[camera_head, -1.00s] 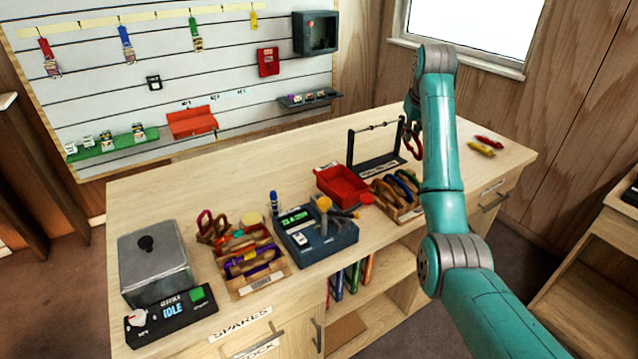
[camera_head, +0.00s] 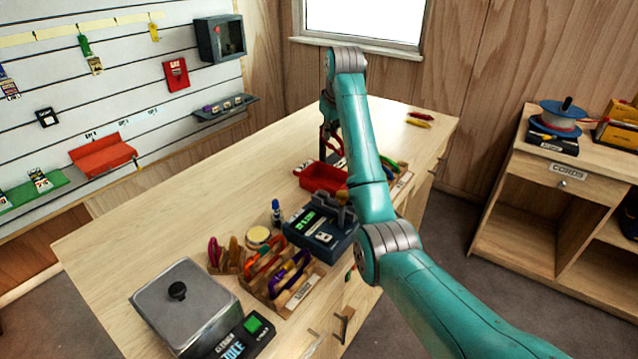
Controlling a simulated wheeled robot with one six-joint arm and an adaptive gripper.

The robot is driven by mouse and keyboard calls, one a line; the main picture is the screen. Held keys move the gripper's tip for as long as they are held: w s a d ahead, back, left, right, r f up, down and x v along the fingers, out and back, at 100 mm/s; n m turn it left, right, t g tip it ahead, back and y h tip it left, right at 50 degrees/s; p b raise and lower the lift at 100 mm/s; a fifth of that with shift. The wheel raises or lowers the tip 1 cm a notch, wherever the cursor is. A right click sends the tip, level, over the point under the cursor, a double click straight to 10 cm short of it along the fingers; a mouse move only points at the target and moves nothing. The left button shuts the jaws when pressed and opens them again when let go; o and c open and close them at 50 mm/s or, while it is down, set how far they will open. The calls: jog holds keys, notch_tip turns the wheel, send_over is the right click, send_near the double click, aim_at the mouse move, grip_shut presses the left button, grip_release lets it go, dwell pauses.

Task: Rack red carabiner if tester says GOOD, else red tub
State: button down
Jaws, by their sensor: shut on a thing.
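My gripper (camera_head: 328,118) is at the far part of the bench, partly hidden by my arm. It is shut on the red carabiner (camera_head: 332,141), which hangs below the fingers. The red tub (camera_head: 318,179) sits on the bench just nearer than the carabiner, partly covered by my arm. A dark blue device with a green-lit screen (camera_head: 304,222), which looks like the tester, stands nearer on the bench; its text is too small to read. The dark bar rack is almost wholly hidden behind my arm.
A steel box (camera_head: 186,305) with a panel reading IDLE (camera_head: 234,347) stands at the near left. Wooden trays of carabiners (camera_head: 300,284) lie beside the device. Red and yellow pieces (camera_head: 419,119) lie at the far right. The bench's left half (camera_head: 170,215) is clear.

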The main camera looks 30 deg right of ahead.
aim_at(334, 132)
jog(key=shift+f, duration=2.85)
jog(key=c, duration=1.2)
grip_release()
jog(key=shift+o, duration=0.2)
jog(key=shift+v, duration=3.75)
